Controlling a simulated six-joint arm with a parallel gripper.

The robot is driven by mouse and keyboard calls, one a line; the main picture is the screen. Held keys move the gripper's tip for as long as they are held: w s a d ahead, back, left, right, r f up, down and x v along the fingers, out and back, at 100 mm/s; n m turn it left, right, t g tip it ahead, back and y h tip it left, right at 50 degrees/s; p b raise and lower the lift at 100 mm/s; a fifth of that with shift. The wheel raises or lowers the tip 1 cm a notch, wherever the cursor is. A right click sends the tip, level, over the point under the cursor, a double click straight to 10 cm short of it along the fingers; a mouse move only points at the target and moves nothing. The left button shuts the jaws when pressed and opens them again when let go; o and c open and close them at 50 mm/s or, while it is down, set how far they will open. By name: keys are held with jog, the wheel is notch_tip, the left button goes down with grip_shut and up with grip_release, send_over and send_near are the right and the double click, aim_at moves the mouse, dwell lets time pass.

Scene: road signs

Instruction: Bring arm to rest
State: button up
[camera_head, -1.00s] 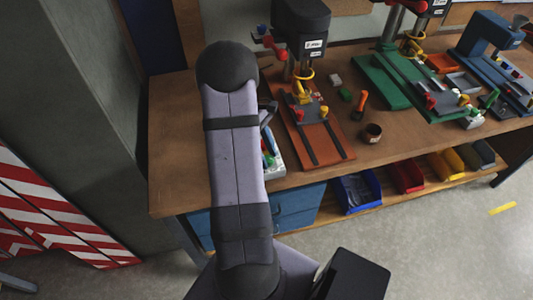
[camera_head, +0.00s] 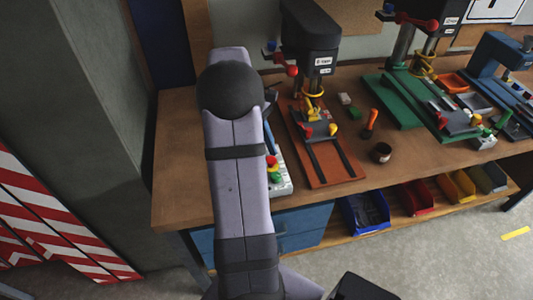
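My arm reaches up from the bottom middle of the head view, with its dark rounded elbow over the left part of the wooden workbench (camera_head: 178,165). A further pale link shows above the elbow. My gripper is not visible in this view, so its state and anything it may hold are hidden.
A drill press with an orange-red base (camera_head: 333,166) stands just right of my arm. A green machine base (camera_head: 390,98) is farther right. A dark cup (camera_head: 381,153) and an orange-handled tool (camera_head: 371,121) lie between. Bins, including a blue one (camera_head: 364,213), sit below. Red-white striped panels (camera_head: 50,235) are left.

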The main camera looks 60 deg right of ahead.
jog(key=w+a+t, duration=0.1)
jog(key=w+a, duration=0.3)
jog(key=a, duration=0.4)
jog(key=w+a+t, duration=0.1)
jog(key=w+a, duration=0.2)
jog(key=a, duration=0.5)
jog(key=s+a+f+t, duration=0.1)
jog(key=s+a, duration=0.1)
jog(key=a, duration=0.7)
jog(key=s+a+f+t, duration=0.1)
jog(key=s+a+f, duration=0.1)
jog(key=a, duration=0.8)
jog(key=shift+s+a+f, duration=0.15)
jog(key=shift+s+f, duration=0.05)
jog(key=shift+s, duration=0.1)
